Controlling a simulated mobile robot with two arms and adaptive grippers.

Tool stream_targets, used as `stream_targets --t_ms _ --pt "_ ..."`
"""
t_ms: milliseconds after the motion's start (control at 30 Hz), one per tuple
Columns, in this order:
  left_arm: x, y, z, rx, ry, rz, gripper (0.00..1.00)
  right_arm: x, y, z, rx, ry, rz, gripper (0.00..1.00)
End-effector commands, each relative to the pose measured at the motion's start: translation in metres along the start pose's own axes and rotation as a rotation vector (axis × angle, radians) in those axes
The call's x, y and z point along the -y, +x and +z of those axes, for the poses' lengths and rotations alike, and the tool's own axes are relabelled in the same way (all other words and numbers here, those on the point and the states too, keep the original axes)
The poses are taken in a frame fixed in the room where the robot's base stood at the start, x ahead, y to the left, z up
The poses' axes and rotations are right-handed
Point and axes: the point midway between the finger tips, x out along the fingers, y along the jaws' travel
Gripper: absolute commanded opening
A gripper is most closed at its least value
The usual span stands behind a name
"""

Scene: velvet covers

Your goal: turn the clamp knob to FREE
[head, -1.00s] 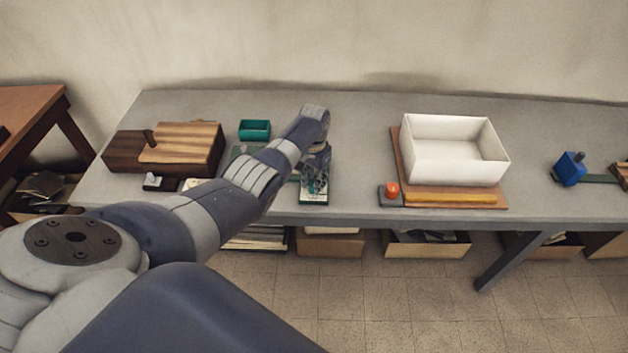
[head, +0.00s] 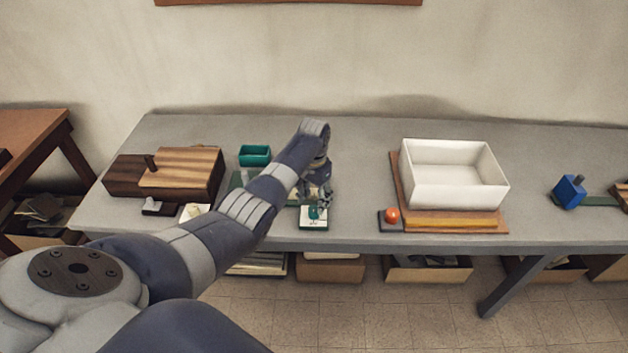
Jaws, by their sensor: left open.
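A small green knob (head: 316,213) sits on a white-faced plate with a green base (head: 314,226) near the table's front edge. It appears to be the clamp knob; any markings are too small to read. My left gripper (head: 318,202) points down just above the knob, with its fingers open. The fingers partly cover the knob, and I cannot tell whether they touch it. My right gripper is not in view.
A wooden block (head: 185,171), a teal box (head: 254,155) and a small white-topped switch (head: 152,206) lie left. Right are an orange button (head: 391,215), a white bin (head: 455,190) and a blue block (head: 569,191). Bare table separates these groups.

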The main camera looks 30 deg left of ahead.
Motion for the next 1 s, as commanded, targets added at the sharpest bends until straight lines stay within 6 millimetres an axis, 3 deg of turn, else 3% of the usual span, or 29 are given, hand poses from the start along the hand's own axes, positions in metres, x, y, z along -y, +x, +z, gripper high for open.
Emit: stream_targets --t_ms 200,433,1000 --pt "0.001 -0.044 -0.002 -0.008 -0.001 -0.001 0.49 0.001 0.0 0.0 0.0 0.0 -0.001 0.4" --pt "0.001 -0.075 -0.001 -0.004 0.0 0.0 0.49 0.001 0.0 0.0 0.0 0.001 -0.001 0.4" --pt "0.0 -0.083 -0.001 -0.002 0.0 0.0 0.49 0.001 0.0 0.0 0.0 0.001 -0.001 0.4"
